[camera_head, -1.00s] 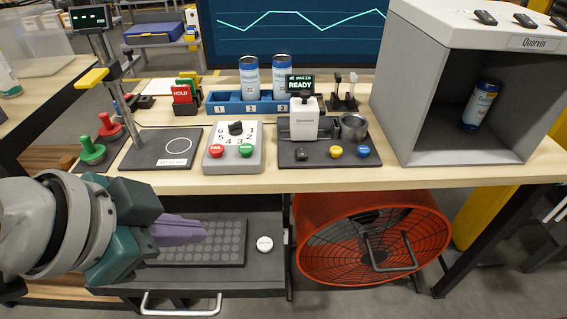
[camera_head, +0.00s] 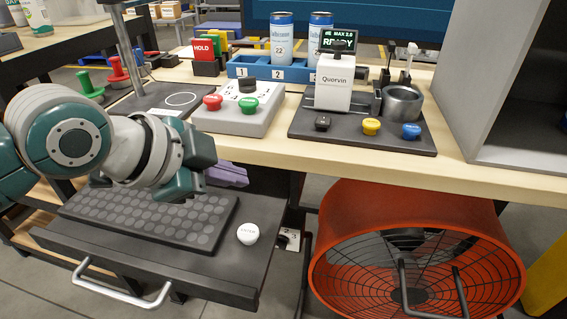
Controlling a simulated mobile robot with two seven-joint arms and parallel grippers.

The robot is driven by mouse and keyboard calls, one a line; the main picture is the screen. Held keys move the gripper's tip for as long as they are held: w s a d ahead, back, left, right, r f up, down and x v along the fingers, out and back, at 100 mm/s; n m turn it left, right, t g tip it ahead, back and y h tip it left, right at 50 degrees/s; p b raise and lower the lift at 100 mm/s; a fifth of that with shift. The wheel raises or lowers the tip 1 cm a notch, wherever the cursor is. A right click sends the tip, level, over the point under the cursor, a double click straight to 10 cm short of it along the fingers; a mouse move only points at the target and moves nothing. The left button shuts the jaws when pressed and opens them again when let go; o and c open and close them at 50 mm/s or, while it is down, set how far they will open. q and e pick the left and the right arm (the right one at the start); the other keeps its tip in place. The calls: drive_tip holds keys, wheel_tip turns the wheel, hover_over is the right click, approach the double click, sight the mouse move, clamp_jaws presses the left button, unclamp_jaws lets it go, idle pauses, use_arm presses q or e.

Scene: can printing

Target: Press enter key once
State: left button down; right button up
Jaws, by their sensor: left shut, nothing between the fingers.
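A white round key (camera_head: 248,234) with small dark lettering sits at the right end of the pull-out keyboard tray (camera_head: 225,275); its lettering is too small to read surely. A dark keyboard (camera_head: 150,215) with several round keys lies to its left. My left gripper (camera_head: 236,177) has purple fingers, shut and empty. It shows above and behind the keyboard's right end, up and slightly left of the white key in the picture, and apart from it. My left arm hides part of the keyboard's back. My right gripper is out of view.
The workbench edge (camera_head: 370,170) overhangs behind the tray. On it stand a panel with red and green buttons (camera_head: 238,110) and a printer showing READY (camera_head: 335,90). A red fan (camera_head: 415,255) stands right of the tray. Space above the white key is clear.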

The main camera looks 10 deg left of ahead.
use_arm(q)
drive_tip(key=b, duration=0.8)
hover_over(248, 229)
drive_tip(key=s, duration=0.2)
drive_tip(key=f, duration=0.7)
drive_tip(key=shift+w+a+f, duration=0.15)
drive_tip(key=shift+w+a, duration=0.1)
drive_tip(key=shift+a, duration=0.05)
drive_tip(key=shift+f, duration=0.8)
drive_tip(key=shift+f+b, duration=0.35)
drive_tip(key=shift+f, duration=0.05)
drive_tip(key=shift+f+b, duration=0.7)
drive_tip(key=shift+f, duration=0.25)
idle(1.0)
drive_tip(key=shift+r, duration=0.1)
drive_tip(key=shift+r+p, duration=1.3)
drive_tip(key=shift+p, duration=0.2)
